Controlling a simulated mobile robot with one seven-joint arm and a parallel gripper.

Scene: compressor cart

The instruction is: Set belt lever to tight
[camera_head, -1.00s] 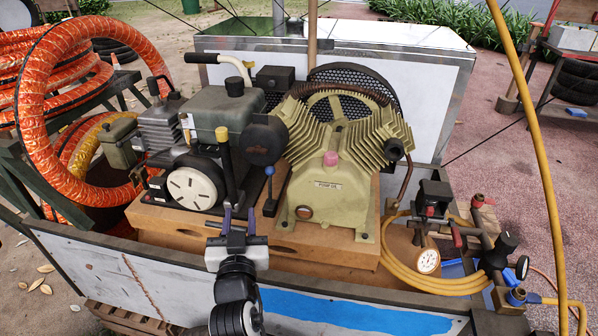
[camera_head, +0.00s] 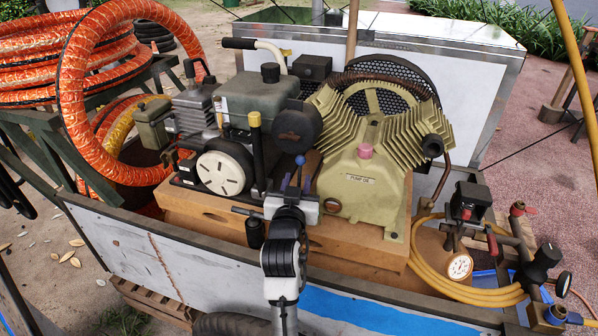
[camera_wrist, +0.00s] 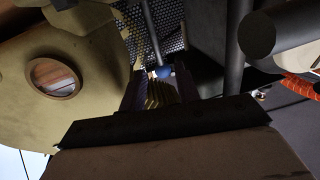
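A thin lever with a blue ball knob (camera_head: 299,160) stands between the engine and the pump; I take it for the belt lever. My gripper (camera_head: 296,182) is in front of it, with its two fingers apart and pointing toward it. In the wrist view the blue knob (camera_wrist: 164,72) shows beyond and between the fingers of my gripper (camera_wrist: 160,88), with a dark rod above it. I see no contact with the knob. The lever's lower part is hidden behind my gripper in the head view. No tight mark is readable.
The olive pump (camera_head: 365,175) is close on the right, the engine (camera_head: 250,95) on the left. The cart's front wall (camera_head: 200,262) lies below my arm.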

